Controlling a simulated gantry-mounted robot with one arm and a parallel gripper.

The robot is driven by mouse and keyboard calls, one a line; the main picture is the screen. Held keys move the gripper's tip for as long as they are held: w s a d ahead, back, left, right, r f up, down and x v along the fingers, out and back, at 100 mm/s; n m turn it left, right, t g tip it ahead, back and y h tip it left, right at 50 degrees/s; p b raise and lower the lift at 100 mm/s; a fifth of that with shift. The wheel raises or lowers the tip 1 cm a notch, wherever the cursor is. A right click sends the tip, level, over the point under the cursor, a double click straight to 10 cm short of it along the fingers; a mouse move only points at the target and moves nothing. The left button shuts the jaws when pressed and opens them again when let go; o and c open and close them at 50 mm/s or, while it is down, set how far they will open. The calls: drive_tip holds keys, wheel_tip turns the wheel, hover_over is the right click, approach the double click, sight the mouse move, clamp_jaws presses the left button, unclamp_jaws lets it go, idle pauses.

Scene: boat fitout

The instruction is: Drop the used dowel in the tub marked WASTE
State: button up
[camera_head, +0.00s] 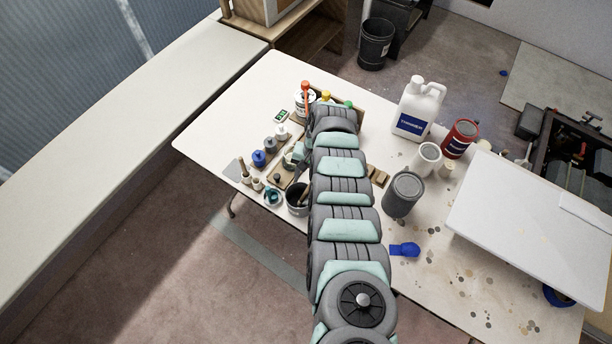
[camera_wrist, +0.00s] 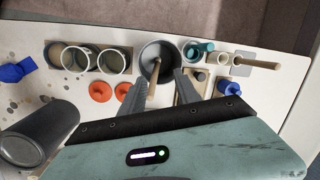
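My gripper (camera_wrist: 158,92) is open above the table, its two dark fingers spread. A wooden dowel (camera_wrist: 152,88) stands tilted in a dark round pot (camera_wrist: 146,52) and shows between the fingers, with a gap on each side. I cannot tell how deep it is between them. The pot (camera_head: 297,205) is near the table's front edge in the head view. Another wooden dowel (camera_wrist: 262,64) rises from a small holder by a grey square; it also shows in the head view (camera_head: 244,172). No WASTE marking is readable in either view.
Beside the pot are a teal cup (camera_wrist: 192,52), a blue item (camera_wrist: 229,88), orange lids (camera_wrist: 100,91) and pale cups (camera_wrist: 112,63). A grey can (camera_head: 403,194), white jug (camera_head: 412,112) and red can (camera_head: 460,138) stand right. A black bucket (camera_head: 375,45) is on the floor.

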wheel_tip(320, 180, up, 11)
drive_tip(key=d, duration=0.2)
drive_tip(key=shift+w+f+p, duration=0.2)
drive_tip(key=shift+w+p, duration=0.1)
drive_tip(key=shift+w, duration=0.1)
idle(0.7)
